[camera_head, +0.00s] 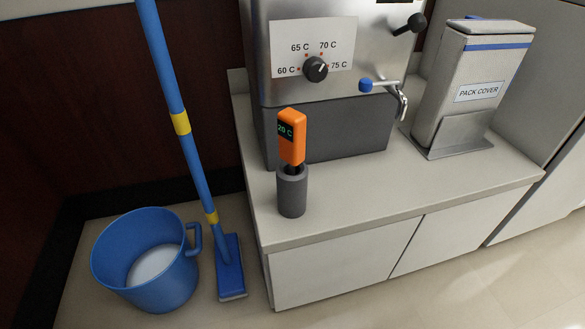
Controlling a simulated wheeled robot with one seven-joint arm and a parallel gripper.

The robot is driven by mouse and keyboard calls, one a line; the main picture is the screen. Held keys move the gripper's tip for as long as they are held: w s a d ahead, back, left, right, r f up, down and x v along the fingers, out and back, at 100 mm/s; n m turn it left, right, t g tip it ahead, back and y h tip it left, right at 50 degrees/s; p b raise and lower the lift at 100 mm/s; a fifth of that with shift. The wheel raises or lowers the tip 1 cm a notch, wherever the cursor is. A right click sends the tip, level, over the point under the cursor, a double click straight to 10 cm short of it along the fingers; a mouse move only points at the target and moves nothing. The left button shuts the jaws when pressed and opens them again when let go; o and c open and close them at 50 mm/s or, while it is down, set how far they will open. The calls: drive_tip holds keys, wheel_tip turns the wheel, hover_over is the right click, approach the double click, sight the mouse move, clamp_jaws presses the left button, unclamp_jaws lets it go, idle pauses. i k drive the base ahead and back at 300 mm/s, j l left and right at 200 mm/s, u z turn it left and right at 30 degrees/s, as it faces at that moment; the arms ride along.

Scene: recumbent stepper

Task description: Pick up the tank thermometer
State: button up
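The tank thermometer (291,138) is orange with a small dark display reading 20 C. It stands upright, leaning slightly, in a dark grey cylindrical holder (292,194) near the front left of the counter. Its lower end is hidden inside the holder. My gripper is not in view.
Behind the holder stands a steel tank (390,60) with a temperature dial (315,69) and a blue-knobbed lever (366,85). A PACK COVER dispenser (467,90) is at right. The counter (400,190) front is clear. A blue bucket (165,285) and mop (190,145) stand on the floor at left.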

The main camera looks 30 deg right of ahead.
sight(291, 123)
drive_tip(key=i+u, duration=0.4)
drive_tip(key=i+l+u, duration=0.1)
drive_tip(key=i+u, duration=0.15)
drive_tip(key=u, duration=0.15)
drive_tip(key=i+l+u, duration=0.2)
drive_tip(key=u, duration=0.2)
drive_tip(key=i, duration=0.05)
